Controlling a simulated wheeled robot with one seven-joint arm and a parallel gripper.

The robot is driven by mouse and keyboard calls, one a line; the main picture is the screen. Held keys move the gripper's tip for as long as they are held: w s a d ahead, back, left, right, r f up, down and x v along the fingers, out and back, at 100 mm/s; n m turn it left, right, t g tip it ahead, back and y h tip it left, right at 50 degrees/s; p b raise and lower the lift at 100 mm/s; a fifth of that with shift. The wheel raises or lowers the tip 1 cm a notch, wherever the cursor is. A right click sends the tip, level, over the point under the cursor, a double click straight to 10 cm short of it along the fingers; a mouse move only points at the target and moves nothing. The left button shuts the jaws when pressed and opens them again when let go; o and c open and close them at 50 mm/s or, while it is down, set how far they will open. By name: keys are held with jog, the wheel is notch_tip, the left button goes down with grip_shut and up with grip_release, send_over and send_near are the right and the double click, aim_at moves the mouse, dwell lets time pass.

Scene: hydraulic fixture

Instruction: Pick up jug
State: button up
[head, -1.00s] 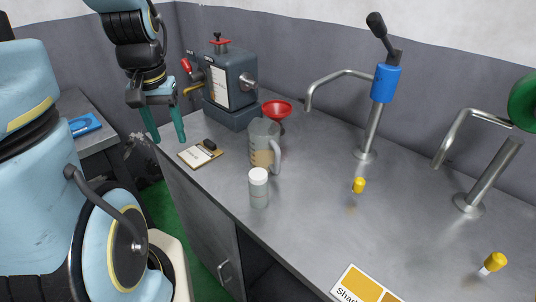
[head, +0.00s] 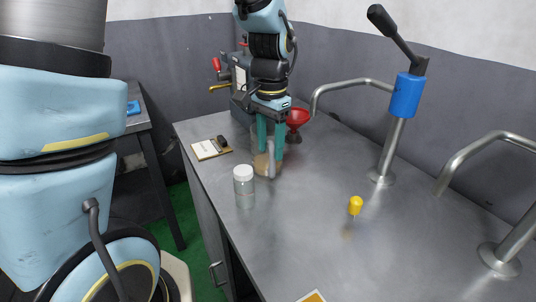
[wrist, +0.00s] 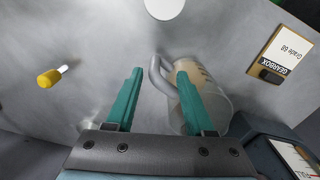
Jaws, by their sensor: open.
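The jug (head: 262,169) stands on the grey counter (head: 310,240). It is clear grey with a tan band and a curved handle; my fingers partly cover it in the head view. In the wrist view, the jug (wrist: 211,101) lies right of centre. Its handle (wrist: 154,72) shows between my fingertips, and the right finger overlaps the body. My gripper (head: 270,152) points down at the jug with two teal fingers; it also shows in the wrist view (wrist: 158,76). The fingers are apart. I cannot tell whether they touch the jug.
A white-capped bottle (head: 244,190) stands just in front of the jug. A red funnel (head: 298,117) is behind it, near the dark machine (head: 241,77). A small clipboard (head: 211,148) lies left. A yellow plug (head: 355,206) and a blue-collared lever post (head: 405,95) are right.

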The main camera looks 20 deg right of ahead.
aim_at(270, 174)
jog(key=shift+f+p, duration=0.4)
jog(key=shift+f, duration=3)
grip_shut()
